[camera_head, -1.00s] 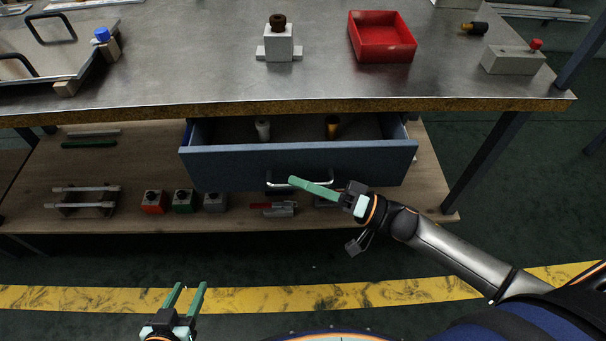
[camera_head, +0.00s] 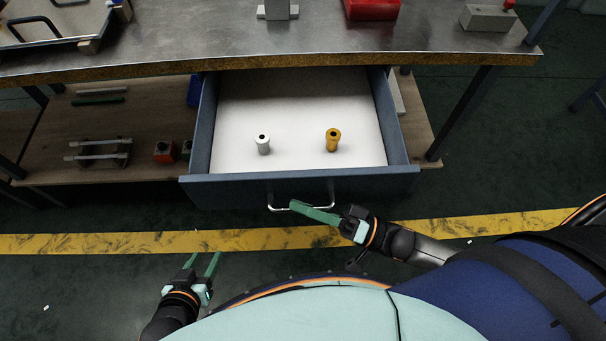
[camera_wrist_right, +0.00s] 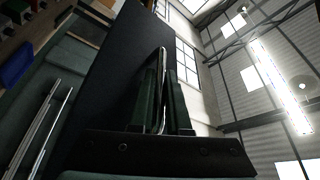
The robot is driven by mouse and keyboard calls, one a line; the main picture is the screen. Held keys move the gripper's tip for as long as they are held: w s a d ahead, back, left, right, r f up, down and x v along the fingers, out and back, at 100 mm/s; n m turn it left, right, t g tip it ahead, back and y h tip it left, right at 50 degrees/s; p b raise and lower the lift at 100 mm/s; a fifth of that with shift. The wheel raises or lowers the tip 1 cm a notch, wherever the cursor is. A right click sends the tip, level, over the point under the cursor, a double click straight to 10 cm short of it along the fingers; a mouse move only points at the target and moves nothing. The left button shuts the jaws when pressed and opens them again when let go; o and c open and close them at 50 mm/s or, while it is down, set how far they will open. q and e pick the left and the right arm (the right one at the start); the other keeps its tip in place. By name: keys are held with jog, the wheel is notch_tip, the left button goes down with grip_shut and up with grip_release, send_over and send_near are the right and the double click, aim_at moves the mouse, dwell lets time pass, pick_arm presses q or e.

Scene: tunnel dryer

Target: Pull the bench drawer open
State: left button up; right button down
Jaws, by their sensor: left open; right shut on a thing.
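The blue bench drawer (camera_head: 235,190) stands well out from under the steel-topped bench (camera_head: 300,48), and its white floor shows. A silver handle (camera_head: 284,208) is on its front. My right gripper (camera_head: 300,206) is shut on the handle, with its green fingers on the bar. In the right wrist view the handle bar (camera_wrist_right: 162,70) runs between the two fingers (camera_wrist_right: 160,100). My left gripper (camera_head: 203,262) is open and empty, low at the left, apart from the drawer.
Inside the drawer stand a silver cylinder (camera_head: 263,145) and a brass one (camera_head: 333,140). A red tray (camera_head: 372,8) and a grey block (camera_head: 487,18) are on the bench top. A lower shelf (camera_head: 60,120) holds several small items. A yellow line (camera_head: 90,242) crosses the floor.

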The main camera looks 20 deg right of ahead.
jog(key=shift+s+a+p, duration=0.2)
jog(key=shift+s, duration=0.65)
jog(key=shift+s+a+p, duration=0.2)
jog(key=shift+s, duration=0.6)
jog(key=c, duration=1.2)
grip_release()
pick_arm(q)
jog(key=shift+s+a+r, duration=0.15)
jog(key=shift+a+r, duration=0.1)
jog(key=shift+r, duration=0.1)
pick_arm(e)
jog(key=shift+o, duration=0.2)
jog(key=shift+s, duration=0.1)
pick_arm(q)
jog(key=shift+w+d+b, duration=0.3)
jog(key=shift+w+b, duration=0.15)
jog(key=shift+b, duration=0.1)
pick_arm(e)
jog(key=v, duration=1.2)
jog(key=shift+d, duration=0.2)
